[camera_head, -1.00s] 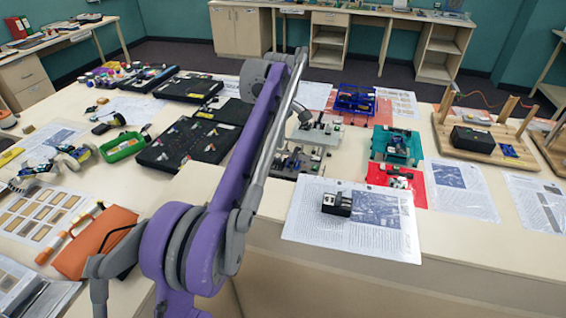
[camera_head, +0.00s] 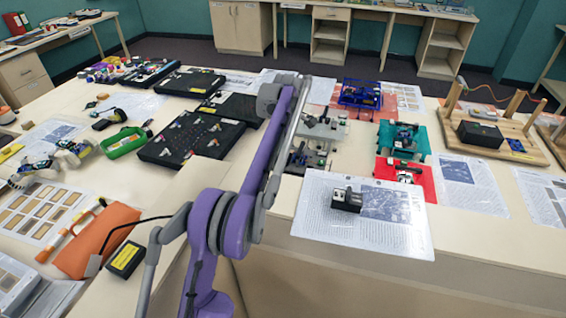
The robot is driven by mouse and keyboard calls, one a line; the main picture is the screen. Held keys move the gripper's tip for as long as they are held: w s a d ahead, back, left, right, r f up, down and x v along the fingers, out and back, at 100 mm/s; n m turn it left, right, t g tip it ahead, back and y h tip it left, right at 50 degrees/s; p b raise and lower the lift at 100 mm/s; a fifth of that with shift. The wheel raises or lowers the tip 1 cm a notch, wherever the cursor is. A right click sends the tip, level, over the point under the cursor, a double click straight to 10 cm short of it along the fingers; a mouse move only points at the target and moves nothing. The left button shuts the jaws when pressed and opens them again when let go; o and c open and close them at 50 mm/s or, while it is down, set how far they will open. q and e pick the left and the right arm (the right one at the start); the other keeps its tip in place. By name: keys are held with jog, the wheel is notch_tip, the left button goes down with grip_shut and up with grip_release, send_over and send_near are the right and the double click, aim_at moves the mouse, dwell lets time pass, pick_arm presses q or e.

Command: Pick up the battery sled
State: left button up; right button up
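A small black block with a pale top part (camera_head: 347,199) lies on a printed sheet (camera_head: 318,219) near the front edge of the right-hand table. It may be the battery sled, but I cannot tell for sure. A second black box with a yellow label (camera_head: 126,258) lies on the left table beside an orange pouch. My purple and grey arm rises from the bottom through the middle of the view and covers part of the tables. I cannot make out either gripper in the view.
A blue tray (camera_head: 361,95), teal plate (camera_head: 403,138) and red plate (camera_head: 406,180) fill the right table. A wooden stand (camera_head: 535,154) is at far right.

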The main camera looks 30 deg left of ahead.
pick_arm(q)
jog(key=shift+w+a+f, duration=0.1)
jog(key=shift+a+f, duration=0.1)
jog(key=shift+f, duration=1.3)
grip_shut()
pick_arm(e)
jog(key=shift+s+f, duration=0.1)
jog(key=shift+f, duration=0.1)
pick_arm(q)
jog(key=shift+r, duration=0.1)
notch_tip(320, 180, up, 10)
jog(key=p, duration=0.2)
pick_arm(e)
jog(key=r, duration=0.1)
jog(key=w+r, duration=0.1)
jog(key=r, duration=0.1)
jog(key=shift+w, duration=0.15)
